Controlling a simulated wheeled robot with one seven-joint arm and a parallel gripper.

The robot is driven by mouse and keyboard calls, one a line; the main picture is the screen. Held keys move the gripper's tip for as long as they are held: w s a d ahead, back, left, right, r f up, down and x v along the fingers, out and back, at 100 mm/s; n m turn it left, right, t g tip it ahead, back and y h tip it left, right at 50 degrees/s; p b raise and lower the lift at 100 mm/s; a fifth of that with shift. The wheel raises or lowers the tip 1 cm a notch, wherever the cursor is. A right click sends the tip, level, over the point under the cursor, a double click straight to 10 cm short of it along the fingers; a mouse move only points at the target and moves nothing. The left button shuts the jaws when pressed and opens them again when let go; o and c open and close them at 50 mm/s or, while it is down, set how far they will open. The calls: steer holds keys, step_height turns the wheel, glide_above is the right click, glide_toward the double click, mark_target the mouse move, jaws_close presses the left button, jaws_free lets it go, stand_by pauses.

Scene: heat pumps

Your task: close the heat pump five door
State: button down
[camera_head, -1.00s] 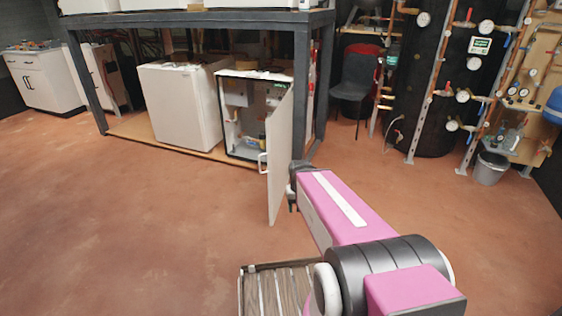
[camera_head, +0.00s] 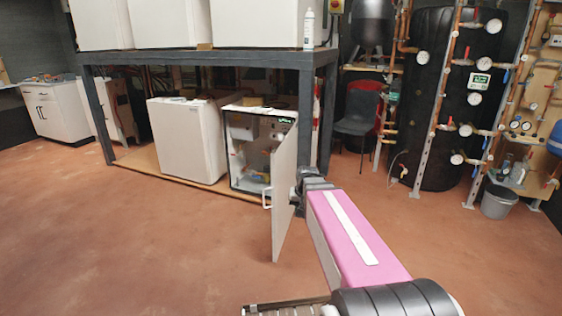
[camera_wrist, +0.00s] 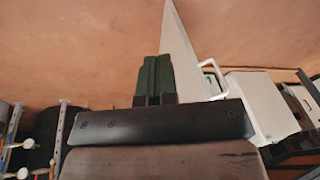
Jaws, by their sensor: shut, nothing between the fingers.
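The open heat pump (camera_head: 236,160) is a white cabinet with a dark interior of pipes and fittings, under the bench in the head view. Its white door (camera_head: 284,200) stands swung out toward me, with a white handle (camera_head: 265,199) on its left face. My gripper (camera_head: 299,184) is at the right side of the door, opposite the handle; the door's edge partly hides its tip. In the wrist view, the green fingers (camera_wrist: 155,68) are together and empty, beside the door panel (camera_wrist: 184,55). The handle (camera_wrist: 211,70) shows past the panel. Contact with the door is unclear.
A closed white unit (camera_head: 187,140) stands left of the open one. The dark bench frame (camera_head: 305,125) has a post just behind the door. A chair (camera_head: 357,118), piping and a grey bin (camera_head: 498,202) are to the right. The floor left of the door is clear.

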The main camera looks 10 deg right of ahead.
steer(key=w+d+r+m+t+y, duration=0.1)
steer(key=w+r+t, duration=0.1)
steer(key=w+r, duration=0.75)
steer(key=w+d+r+m+t+y, duration=0.1)
steer(key=w+d+r+t, duration=0.1)
steer(key=w+r, duration=0.8)
glide_toward(277, 161)
step_height(277, 161, down, 4)
steer(key=w+d, duration=0.1)
steer(key=d, duration=0.1)
steer(key=shift+w+a, duration=0.45)
steer(key=shift+a, duration=0.4)
steer(key=shift+w+a, duration=0.4)
steer(key=shift+a, duration=0.45)
